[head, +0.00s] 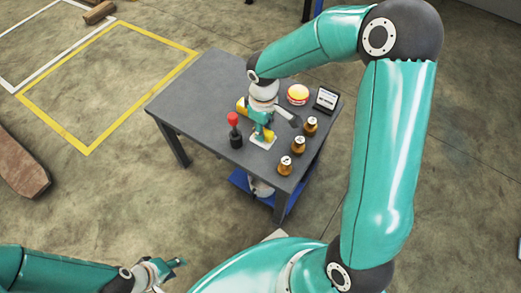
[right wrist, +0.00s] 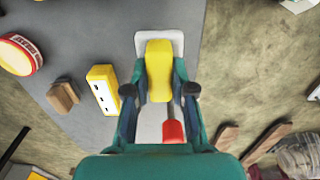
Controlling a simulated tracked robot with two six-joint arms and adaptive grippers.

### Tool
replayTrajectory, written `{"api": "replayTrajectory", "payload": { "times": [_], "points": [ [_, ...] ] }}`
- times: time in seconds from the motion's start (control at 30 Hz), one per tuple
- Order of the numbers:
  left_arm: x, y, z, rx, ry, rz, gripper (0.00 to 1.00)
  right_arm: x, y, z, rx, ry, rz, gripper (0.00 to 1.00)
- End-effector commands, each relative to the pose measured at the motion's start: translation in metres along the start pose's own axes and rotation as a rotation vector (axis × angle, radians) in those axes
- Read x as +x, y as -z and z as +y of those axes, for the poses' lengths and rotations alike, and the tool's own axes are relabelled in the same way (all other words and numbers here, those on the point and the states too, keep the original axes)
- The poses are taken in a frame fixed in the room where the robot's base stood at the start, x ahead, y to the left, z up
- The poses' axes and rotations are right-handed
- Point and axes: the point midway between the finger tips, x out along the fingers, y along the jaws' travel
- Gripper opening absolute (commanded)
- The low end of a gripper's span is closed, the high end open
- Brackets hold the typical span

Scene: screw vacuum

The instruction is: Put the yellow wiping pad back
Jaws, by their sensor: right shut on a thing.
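The yellow wiping pad (right wrist: 159,65) is between the fingers of my right gripper (right wrist: 159,88) in the right wrist view. The gripper is shut on it. A white flat plate (right wrist: 174,40) shows behind and around the pad; I cannot tell whether the pad touches it. In the head view my right gripper (head: 264,130) is low over the white plate (head: 262,143) on the grey table (head: 185,100), hiding most of the pad. My left gripper (head: 170,268) is at the bottom left, away from the table, too small to tell its opening.
Brass weights (head: 285,166) line the right side. A yellow box (right wrist: 103,88) is nearby. The table's left part is clear.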

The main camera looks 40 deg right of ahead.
Motion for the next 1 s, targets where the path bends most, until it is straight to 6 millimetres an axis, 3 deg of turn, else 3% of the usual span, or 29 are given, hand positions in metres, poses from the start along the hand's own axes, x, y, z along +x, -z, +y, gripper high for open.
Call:
{"api": "replayTrajectory", "payload": {
  "times": [0.03, 0.1, 0.37, 0.6, 0.87, 0.9, 1.0],
  "points": [
    [0.007, 0.000, -0.003, 0.000, 0.000, 0.000, 0.40, 0.017, -0.001, 0.000, 0.000, 0.001, -0.003, 0.00],
    [0.010, 0.000, -0.004, 0.000, 0.000, 0.000, 0.40, 0.028, 0.000, 0.000, 0.000, 0.001, -0.002, 0.00],
    [0.014, 0.000, -0.005, 0.000, 0.000, 0.000, 0.40, 0.047, 0.000, 0.000, 0.000, -0.001, 0.000, 0.00],
    [0.025, 0.000, -0.009, 0.000, 0.000, 0.000, 0.40, 0.080, 0.000, -0.001, -0.001, 0.001, -0.003, 0.00],
    [0.026, 0.000, -0.009, 0.000, 0.000, 0.000, 0.40, 0.086, 0.001, 0.000, -0.003, -0.001, 0.000, 0.00],
    [0.026, 0.000, -0.009, 0.000, 0.000, 0.000, 0.40, 0.086, 0.001, 0.000, -0.003, 0.000, 0.000, 0.26],
    [0.026, 0.000, -0.009, 0.000, 0.000, 0.000, 0.40, 0.086, 0.001, -0.001, -0.003, 0.000, -0.001, 0.42]
  ]
}}
